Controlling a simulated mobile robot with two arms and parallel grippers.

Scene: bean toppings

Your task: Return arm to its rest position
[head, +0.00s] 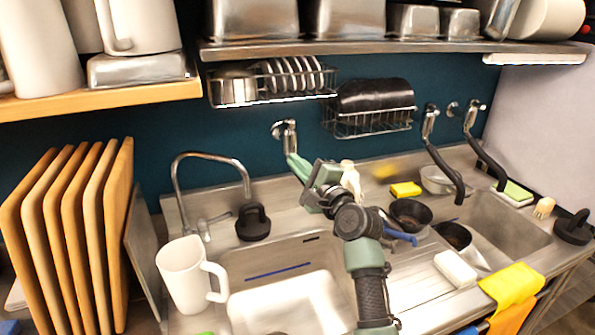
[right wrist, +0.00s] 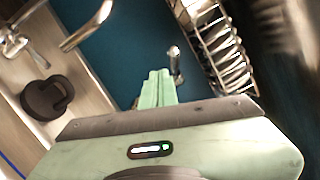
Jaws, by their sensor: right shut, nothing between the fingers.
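My right gripper (head: 293,161) is shut and empty. It is raised above the back of the sink counter, in front of the blue-green wall and just below a wall tap fitting. Its arm comes up from the bottom of the head view. In the right wrist view the closed green fingers of my right gripper (right wrist: 157,88) point at the blue-green wall. My left gripper does not show in either view.
A white mug (head: 184,274) stands left of the sink basin (head: 290,295). A curved faucet (head: 210,156) rises behind it. Wire racks (head: 368,124) hang above under a metal shelf (head: 395,46). Wooden boards (head: 120,235) stand at left. Pans (head: 410,212) and sponges (head: 405,189) lie right.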

